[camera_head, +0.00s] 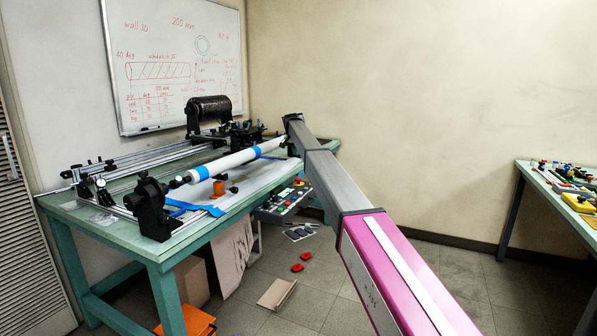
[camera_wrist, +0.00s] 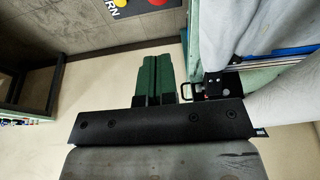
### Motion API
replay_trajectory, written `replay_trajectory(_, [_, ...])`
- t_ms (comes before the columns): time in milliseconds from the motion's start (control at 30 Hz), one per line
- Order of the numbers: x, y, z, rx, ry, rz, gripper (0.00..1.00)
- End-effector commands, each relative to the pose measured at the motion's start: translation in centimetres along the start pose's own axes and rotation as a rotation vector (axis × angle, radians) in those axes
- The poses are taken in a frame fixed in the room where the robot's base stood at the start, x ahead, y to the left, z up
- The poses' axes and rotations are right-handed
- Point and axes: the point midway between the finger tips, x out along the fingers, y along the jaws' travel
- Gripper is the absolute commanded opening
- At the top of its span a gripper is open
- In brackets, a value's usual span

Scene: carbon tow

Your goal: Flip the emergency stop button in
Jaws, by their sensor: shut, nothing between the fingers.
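The emergency stop button shows in the head view as a small red spot (camera_head: 299,181) on yellow, at the far right end of the control box (camera_head: 272,212) by the table's edge. How far in the button sits cannot be told. My gripper (camera_wrist: 156,62) shows in the wrist view, its green fingers shut together and empty, apart from the button. In the head view its fingers are hard to make out at the arm's end.
The green table (camera_head: 148,252) carries a winding rig with a white tube (camera_head: 232,162) and blue bands. A whiteboard (camera_head: 172,55) hangs behind. Red pieces (camera_head: 298,268) and a cardboard piece (camera_head: 277,293) lie on the floor. Another table (camera_head: 520,180) stands at the right, with open floor between.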

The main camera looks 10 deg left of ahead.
Motion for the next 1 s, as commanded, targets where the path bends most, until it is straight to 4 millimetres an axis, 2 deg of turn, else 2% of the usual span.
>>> replay_trajectory(167, [1.7,0.0,0.0,0.0,-0.001,0.0,0.0])
replay_trajectory(700, [11.2,0.0,0.4,-0.001,0.0,0.0,0.0])
replay_trajectory(833, [12.7,0.0,0.8,-0.001,-0.001,0.001,0.0])
replay_trajectory(1000, [13.6,0.0,1.1,0.0,0.0,0.0,0.0])
